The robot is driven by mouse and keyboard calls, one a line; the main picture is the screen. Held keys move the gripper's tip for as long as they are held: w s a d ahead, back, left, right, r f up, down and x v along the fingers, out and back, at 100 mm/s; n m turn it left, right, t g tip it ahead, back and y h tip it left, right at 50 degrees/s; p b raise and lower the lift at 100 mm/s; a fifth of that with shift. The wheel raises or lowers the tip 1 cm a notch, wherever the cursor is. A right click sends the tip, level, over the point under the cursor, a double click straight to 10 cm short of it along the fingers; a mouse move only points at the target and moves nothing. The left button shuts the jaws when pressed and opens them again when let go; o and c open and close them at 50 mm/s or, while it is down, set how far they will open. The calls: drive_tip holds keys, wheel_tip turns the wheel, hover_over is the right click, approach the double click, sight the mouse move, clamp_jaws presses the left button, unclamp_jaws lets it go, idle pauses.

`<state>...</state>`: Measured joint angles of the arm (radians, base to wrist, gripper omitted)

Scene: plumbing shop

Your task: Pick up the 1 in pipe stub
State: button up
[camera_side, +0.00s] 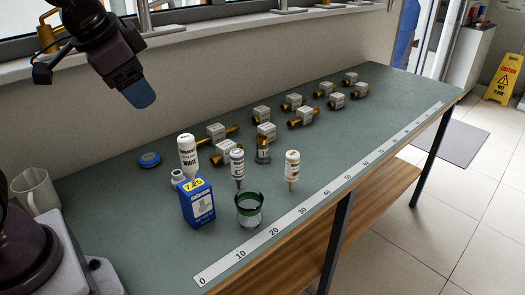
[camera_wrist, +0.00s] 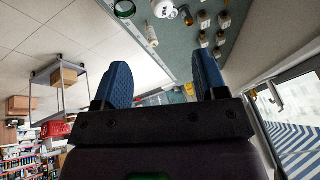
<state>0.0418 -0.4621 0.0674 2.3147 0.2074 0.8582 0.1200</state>
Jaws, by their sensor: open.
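Several brass pipe pieces with pale grey labelled blocks stand in two loose rows on the green bench. Near ones are at the left (camera_side: 216,132) and beside it (camera_side: 265,131); others lie in the middle (camera_side: 303,117) and far back (camera_side: 349,79). The block labels are too small to read, so I cannot tell which is the 1 in pipe stub. My gripper (camera_side: 140,92) hangs above the bench's back left, well apart from the pieces. In the wrist view its two blue fingers (camera_wrist: 163,78) are spread with nothing between them.
In front of the pieces stand a white bottle (camera_side: 188,155), a blue box (camera_side: 198,204), a green-rimmed glass (camera_side: 249,210) and smaller bottles (camera_side: 292,168). A mug (camera_side: 37,190) and blue roll (camera_side: 149,159) are left. A ruler strip (camera_side: 300,214) lines the front edge. The wall closes the back.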

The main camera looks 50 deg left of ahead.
drive_tip(key=w+a+f+m+g+y, duration=0.1)
drive_tip(key=w+a+f+m+y, duration=0.15)
drive_tip(key=w, duration=0.45)
drive_tip(key=w+a+f+m+y, duration=0.1)
drive_tip(key=w+a+m+y, duration=0.2)
drive_tip(key=w, duration=0.4)
drive_tip(key=m+t+y, duration=0.4)
drive_tip(key=m, duration=1.4)
hover_over(263, 142)
drive_tip(key=d, duration=0.1)
wheel_tip(263, 142, down, 20)
drive_tip(key=f, duration=0.7)
drive_tip(key=shift+s+f, duration=0.1)
drive_tip(key=shift+s, duration=0.3)
drive_tip(key=shift+x, duration=1)
drive_tip(key=shift+w+a+f, duration=0.1)
drive_tip(key=shift+w+a, duration=0.2)
